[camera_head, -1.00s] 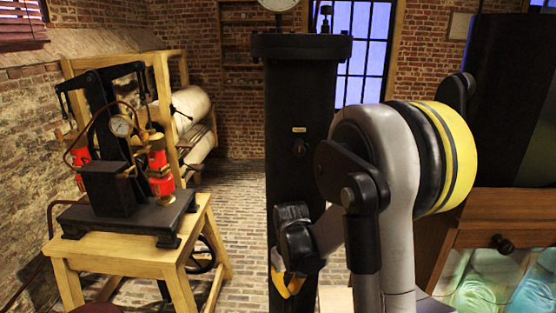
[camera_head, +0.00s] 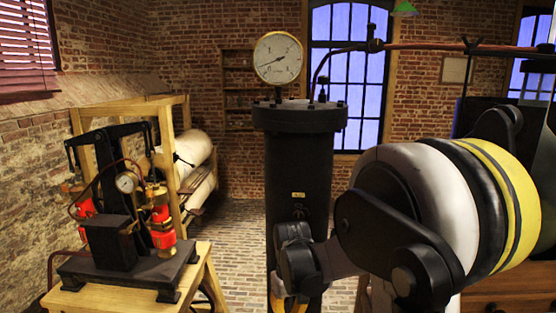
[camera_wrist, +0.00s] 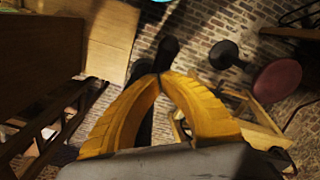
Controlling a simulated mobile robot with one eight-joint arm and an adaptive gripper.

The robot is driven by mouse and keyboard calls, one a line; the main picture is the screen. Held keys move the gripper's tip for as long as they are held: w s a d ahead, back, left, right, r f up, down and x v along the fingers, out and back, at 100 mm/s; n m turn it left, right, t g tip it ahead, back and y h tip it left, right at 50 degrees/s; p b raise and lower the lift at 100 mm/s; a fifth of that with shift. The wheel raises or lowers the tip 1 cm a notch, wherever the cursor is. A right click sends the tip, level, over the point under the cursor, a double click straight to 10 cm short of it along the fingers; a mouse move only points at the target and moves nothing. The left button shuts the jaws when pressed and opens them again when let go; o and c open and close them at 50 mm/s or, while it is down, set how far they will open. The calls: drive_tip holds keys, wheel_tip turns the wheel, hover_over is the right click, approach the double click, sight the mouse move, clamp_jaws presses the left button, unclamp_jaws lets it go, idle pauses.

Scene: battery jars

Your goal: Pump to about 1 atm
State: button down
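The pump (camera_head: 125,215), with a black iron frame, two red cylinders and a small dial gauge (camera_head: 127,182), stands on a wooden bench (camera_head: 195,290) at left. A tall black vessel (camera_head: 298,165) stands in the centre. A large round gauge (camera_head: 278,57) sits on its top; its needle lies nearly level, but the figures are too small to read. My gripper (camera_head: 289,303) hangs low in front of the vessel, right of the pump, cut off by the lower edge. In the wrist view its yellow fingers (camera_wrist: 159,74) meet at the tips, with dark shapes behind and nothing clearly held.
A wooden rack (camera_head: 150,110) with pale rolls stands behind the pump. A pipe (camera_head: 450,47) runs right from above the vessel. The wrist view shows a maroon round seat (camera_wrist: 277,80). Brick floor (camera_head: 235,235) is open between bench and vessel.

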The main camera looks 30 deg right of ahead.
wheel_tip(320, 180, down, 16)
drive_tip(key=b, duration=1.4)
wheel_tip(320, 180, up, 16)
drive_tip(key=p, duration=1.1)
drive_tip(key=shift+r, duration=0.15)
